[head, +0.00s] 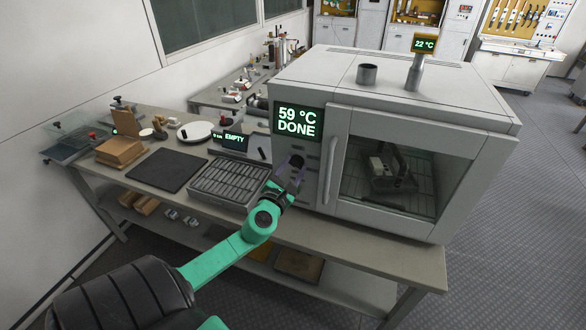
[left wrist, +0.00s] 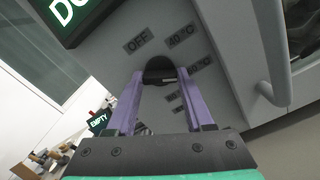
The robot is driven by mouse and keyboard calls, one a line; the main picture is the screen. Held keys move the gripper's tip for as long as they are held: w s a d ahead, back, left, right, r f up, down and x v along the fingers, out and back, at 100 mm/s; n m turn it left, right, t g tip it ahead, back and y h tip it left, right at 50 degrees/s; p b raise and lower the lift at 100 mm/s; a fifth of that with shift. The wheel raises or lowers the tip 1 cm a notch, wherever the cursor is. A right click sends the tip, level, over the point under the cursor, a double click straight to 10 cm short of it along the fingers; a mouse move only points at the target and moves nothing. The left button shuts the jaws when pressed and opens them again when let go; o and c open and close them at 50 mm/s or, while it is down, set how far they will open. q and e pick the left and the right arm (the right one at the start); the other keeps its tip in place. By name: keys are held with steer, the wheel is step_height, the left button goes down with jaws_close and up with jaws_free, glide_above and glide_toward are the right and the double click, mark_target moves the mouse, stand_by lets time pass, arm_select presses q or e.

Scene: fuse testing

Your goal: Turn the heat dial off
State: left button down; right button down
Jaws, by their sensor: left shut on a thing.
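The heat dial (left wrist: 159,70) is a dark round knob on the grey front panel of the oven (head: 400,108). In the left wrist view, labels stand around it: OFF (left wrist: 137,40) at upper left and several temperature marks to the right and below. My left gripper (head: 292,170) is at the panel, its purple fingers shut on the dial, one at each side. In the head view the gripper largely hides the dial. The display (head: 298,121) above reads 59 °C DONE. My right gripper is not in view.
The oven's door handle (head: 336,168) stands out just right of my left gripper. A metal rack (head: 226,182), a dark mat (head: 168,170) and an EMPTY display (head: 234,140) are on the bench to the left. A 22 °C display (head: 424,44) stands on the oven top.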

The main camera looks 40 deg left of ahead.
arm_select(q)
steer(key=shift+n, duration=0.3)
steer(key=n+b, duration=0.3)
steer(key=n, duration=0.7)
steer(key=shift+f+n, duration=0.1)
steer(key=shift+n, duration=0.3)
steer(key=n+b, duration=0.1)
steer(key=n, duration=1.1)
steer(key=shift+n, duration=0.3)
steer(key=shift+c, duration=1.4)
jaws_free()
